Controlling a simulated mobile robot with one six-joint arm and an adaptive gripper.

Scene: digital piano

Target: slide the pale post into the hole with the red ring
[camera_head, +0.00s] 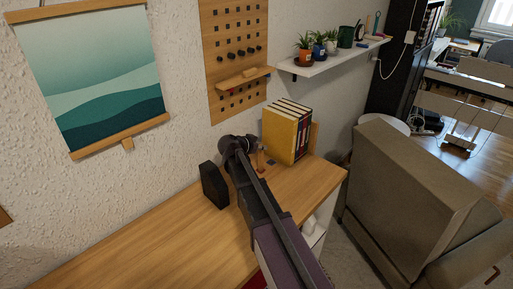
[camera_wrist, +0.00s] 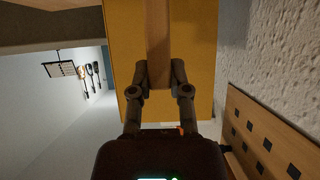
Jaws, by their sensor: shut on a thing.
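My gripper (camera_wrist: 160,75) is shut on the pale post (camera_wrist: 157,42), a light wooden bar running from between the fingertips to the top edge of the wrist view. Behind it is a broad yellow face, the cover of the yellow book. In the head view my gripper (camera_head: 250,146) is over the desk, left of the books, and the post is hard to make out. The pegboard (camera_head: 213,55) on the wall has rows of dark holes. A small red mark (camera_head: 230,92) shows by its little ledge; I cannot tell whether it is the red ring.
Upright books (camera_head: 280,135) stand close to my gripper on the wooden desk (camera_head: 140,245). A black speaker-like box (camera_head: 214,186) stands to the left. A wall shelf (camera_head: 335,60) with potted plants is above right. A large beige chair (camera_head: 405,190) is on the right. The desk's left part is clear.

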